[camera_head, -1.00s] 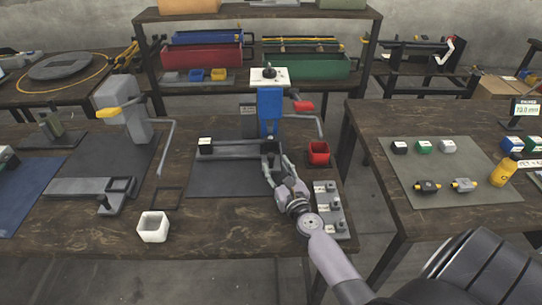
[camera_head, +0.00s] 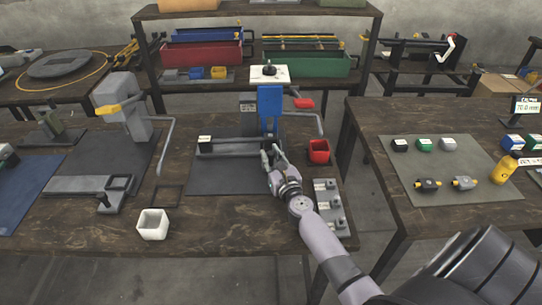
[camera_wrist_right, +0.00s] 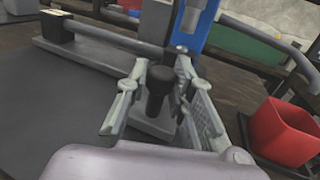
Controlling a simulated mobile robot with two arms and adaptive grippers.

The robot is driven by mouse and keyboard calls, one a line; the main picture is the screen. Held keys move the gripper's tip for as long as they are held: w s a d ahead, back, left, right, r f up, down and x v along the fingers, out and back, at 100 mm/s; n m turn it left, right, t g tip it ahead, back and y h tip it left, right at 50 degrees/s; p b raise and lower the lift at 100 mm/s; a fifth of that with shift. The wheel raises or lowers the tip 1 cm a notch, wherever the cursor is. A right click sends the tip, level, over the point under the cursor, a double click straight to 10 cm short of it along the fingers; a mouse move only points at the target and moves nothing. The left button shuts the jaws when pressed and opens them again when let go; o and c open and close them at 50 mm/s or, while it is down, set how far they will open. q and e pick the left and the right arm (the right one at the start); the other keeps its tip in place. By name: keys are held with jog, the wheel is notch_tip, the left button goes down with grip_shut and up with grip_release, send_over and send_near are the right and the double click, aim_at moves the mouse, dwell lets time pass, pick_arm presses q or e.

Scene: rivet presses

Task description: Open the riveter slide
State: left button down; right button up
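The blue riveter press (camera_head: 270,105) stands on a dark mat on the middle table, with a red-tipped lever at its right. Its slide rail (camera_head: 225,147) runs left from the press base, with a white-topped black block at its left end. A black knob (camera_wrist_right: 158,88) stands upright on a grey slide block (camera_wrist_right: 152,122) at the rail's right end. My right gripper (camera_head: 269,157) is at this knob. In the right wrist view its fingers (camera_wrist_right: 163,95) are spread on both sides of the knob, with gaps visible; contact is unclear. My left gripper is out of view.
A red bin (camera_head: 318,152) stands just right of the gripper. A grey tray of small parts (camera_head: 329,205) lies near the table's right edge. A white cup (camera_head: 153,225) stands front left. Another press (camera_head: 125,110) stands to the left.

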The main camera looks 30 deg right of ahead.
grip_shut()
dwell(0.4)
jog(key=s+a, duration=0.2)
jog(key=s, duration=0.1)
jog(key=s+a, duration=0.2)
jog(key=s, duration=0.1)
jog(key=s+a, duration=0.2)
jog(key=s, duration=0.2)
jog(key=shift+a+f, duration=0.1)
jog(key=shift+s+a, duration=0.25)
jog(key=shift+s, duration=0.2)
jog(key=o, duration=0.5)
grip_release()
